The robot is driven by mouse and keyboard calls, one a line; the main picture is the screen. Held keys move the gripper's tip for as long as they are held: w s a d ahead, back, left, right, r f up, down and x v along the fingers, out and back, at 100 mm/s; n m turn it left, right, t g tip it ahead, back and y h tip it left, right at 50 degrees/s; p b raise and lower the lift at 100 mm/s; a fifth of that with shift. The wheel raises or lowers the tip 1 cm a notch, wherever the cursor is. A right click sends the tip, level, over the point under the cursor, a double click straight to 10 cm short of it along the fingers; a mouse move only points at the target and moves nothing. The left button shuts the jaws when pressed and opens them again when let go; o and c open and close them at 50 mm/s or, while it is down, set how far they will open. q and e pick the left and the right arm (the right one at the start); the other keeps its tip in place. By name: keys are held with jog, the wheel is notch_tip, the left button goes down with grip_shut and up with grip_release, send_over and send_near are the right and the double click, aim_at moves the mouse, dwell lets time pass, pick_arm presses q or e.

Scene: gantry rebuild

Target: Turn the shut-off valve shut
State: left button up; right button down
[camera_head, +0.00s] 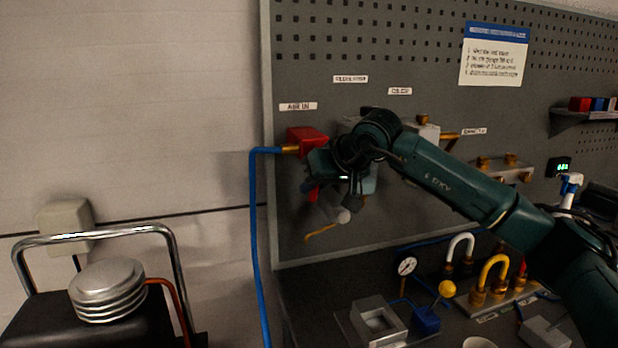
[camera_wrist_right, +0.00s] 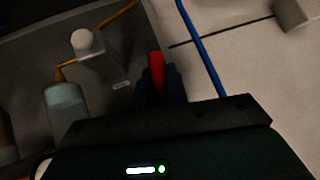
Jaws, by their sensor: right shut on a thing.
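The shut-off valve (camera_head: 307,138) is a red block on the pegboard under the "AIR IN" label, with a brass fitting and a blue hose on its left. My right gripper (camera_head: 313,190) is at the valve, just below the red block. It is shut on the red valve handle (camera_wrist_right: 156,72), which stands between its dark fingers in the right wrist view. In the head view, part of the red handle shows below the gripper, and my wrist hides much of the rest. The handle's exact angle is hard to tell. My left gripper is not in view.
The blue hose (camera_head: 259,230) hangs down the panel's left edge. A bench below holds a round gauge (camera_head: 407,266), a yellow knob (camera_head: 447,288), a grey open box (camera_head: 378,322) and curved pipes. A cart with a chrome rail (camera_head: 95,234) stands at left.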

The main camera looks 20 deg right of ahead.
jog(key=shift+d+n+h+p, duration=0.4)
jog(key=shift+d+n+h, duration=0.15)
jog(key=shift+h, duration=0.35)
jog(key=shift+d+f, duration=0.1)
jog(key=c, duration=1.4)
grip_release()
jog(key=shift+s, duration=0.1)
jog(key=b+v, duration=0.2)
jog(key=v, duration=1.1)
jog(key=shift+r, duration=0.2)
